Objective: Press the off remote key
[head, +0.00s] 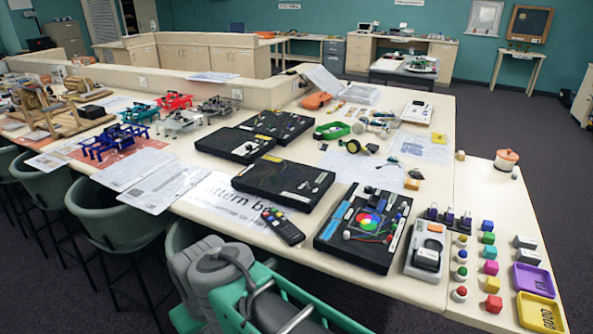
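A dark remote (283,226) lies on the near edge of the long cream table (410,284), on or beside a white printed sheet (215,200). It is slanted and shows several small coloured keys toward its upper left end. The keys are too small to tell which one is the off key. My grey and teal arm fills the bottom middle of the head view, just below the remote. My gripper is not in view, so its opening and its distance from the remote cannot be seen.
Farther right are a grey device (428,252), coloured blocks, a purple tray (533,281) and a yellow tray (541,314). Green chairs (115,215) stand at the left edge.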

